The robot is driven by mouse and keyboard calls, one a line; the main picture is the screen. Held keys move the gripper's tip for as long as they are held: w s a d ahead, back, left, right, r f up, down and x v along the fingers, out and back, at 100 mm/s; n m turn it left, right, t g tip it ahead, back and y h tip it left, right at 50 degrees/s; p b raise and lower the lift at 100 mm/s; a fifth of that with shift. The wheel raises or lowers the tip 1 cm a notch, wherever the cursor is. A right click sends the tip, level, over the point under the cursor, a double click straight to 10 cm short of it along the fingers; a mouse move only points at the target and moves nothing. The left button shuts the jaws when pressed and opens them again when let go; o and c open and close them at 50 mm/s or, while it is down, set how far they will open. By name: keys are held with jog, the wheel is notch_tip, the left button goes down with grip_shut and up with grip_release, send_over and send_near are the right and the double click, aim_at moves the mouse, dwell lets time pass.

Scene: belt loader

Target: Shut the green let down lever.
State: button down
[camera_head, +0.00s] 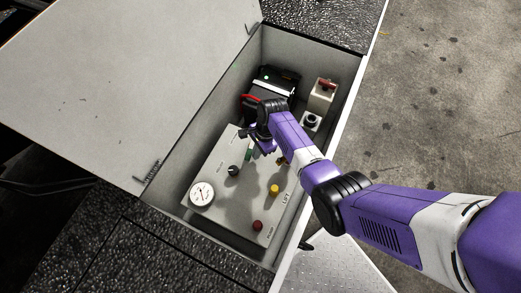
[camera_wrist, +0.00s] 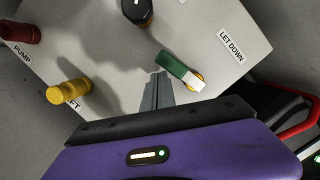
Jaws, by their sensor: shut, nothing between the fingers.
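The let down lever (camera_wrist: 178,71) is green with a pale tip and sits on an orange base, next to the "LET DOWN" label in the wrist view. In the head view only a little green (camera_head: 249,154) shows beside my gripper. My gripper (camera_wrist: 158,77) is shut and empty. Its fingertips appear close to the green end of the lever, on its left side in the wrist view. I cannot tell whether they touch it. In the head view my gripper (camera_head: 262,150) is over the upper part of the panel, and my wrist hides part of it.
The grey panel (camera_head: 222,172) lies in an open box with raised walls. It carries a yellow knob (camera_wrist: 68,92), a red knob (camera_wrist: 19,32), a black knob (camera_wrist: 137,10) and a gauge (camera_head: 202,194). A black battery with a red cable (camera_head: 249,98) stands behind. The lid (camera_head: 130,70) is open at left.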

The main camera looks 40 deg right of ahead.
jog(key=shift+w+a, duration=0.2)
jog(key=shift+a, duration=0.35)
dwell(0.4)
jog(key=s, duration=0.1)
jog(key=s+d+p, duration=0.1)
jog(key=s+d+r+p, duration=0.1)
jog(key=shift+s, duration=0.4)
jog(key=s+a+p+v, duration=0.1)
jog(key=v, duration=0.7)
jog(key=shift+s+r, duration=0.35)
jog(key=shift+r, duration=0.05)
